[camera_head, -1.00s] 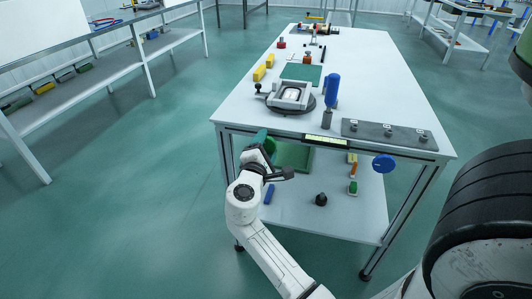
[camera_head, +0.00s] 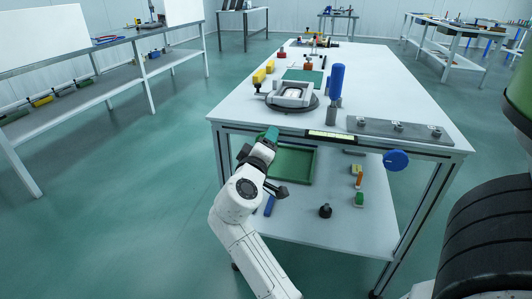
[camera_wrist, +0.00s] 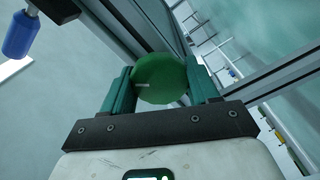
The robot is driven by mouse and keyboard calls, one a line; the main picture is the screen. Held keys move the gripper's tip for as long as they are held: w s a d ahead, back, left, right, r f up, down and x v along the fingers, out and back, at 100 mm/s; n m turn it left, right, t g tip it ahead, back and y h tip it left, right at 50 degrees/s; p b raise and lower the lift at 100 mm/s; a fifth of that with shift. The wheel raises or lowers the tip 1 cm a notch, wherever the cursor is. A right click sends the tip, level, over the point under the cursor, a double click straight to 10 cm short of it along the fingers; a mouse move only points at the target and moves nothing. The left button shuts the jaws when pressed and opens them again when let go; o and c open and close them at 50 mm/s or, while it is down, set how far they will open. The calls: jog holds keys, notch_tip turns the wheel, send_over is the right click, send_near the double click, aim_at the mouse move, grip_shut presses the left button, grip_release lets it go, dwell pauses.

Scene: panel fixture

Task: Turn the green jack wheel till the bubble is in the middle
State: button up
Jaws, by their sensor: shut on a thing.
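The green jack wheel (camera_wrist: 160,78) is a round disc with a short pale mark on its face, seen in the wrist view. My gripper (camera_wrist: 160,88) has its two green fingers closed on opposite sides of the wheel. In the head view my gripper (camera_head: 270,134) is at the table's front edge, near the left corner, and hides the wheel there. The level (camera_head: 331,134) is a yellow-green strip on the front edge of the table. Its bubble is too small to make out.
A blue wheel (camera_head: 396,160) is on the table front at the right. The tabletop bears a grey fixture (camera_head: 292,95), a blue-handled tool (camera_head: 336,82) and a grey plate (camera_head: 398,128). A lower shelf holds a green tray (camera_head: 291,166) and small parts. Floor at left is clear.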

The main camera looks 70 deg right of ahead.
jog(key=shift+f+m+b, duration=0.15)
jog(key=shift+m+b, duration=1.25)
jog(key=shift+m, duration=0.5)
jog(key=o, duration=1.1)
jog(key=shift+c, duration=0.2)
jog(key=shift+a, duration=0.15)
jog(key=a+p, duration=0.1)
jog(key=a, duration=0.9)
jog(key=shift+s+a+p, duration=0.25)
jog(key=shift+s+p, duration=0.05)
jog(key=shift+s, duration=0.1)
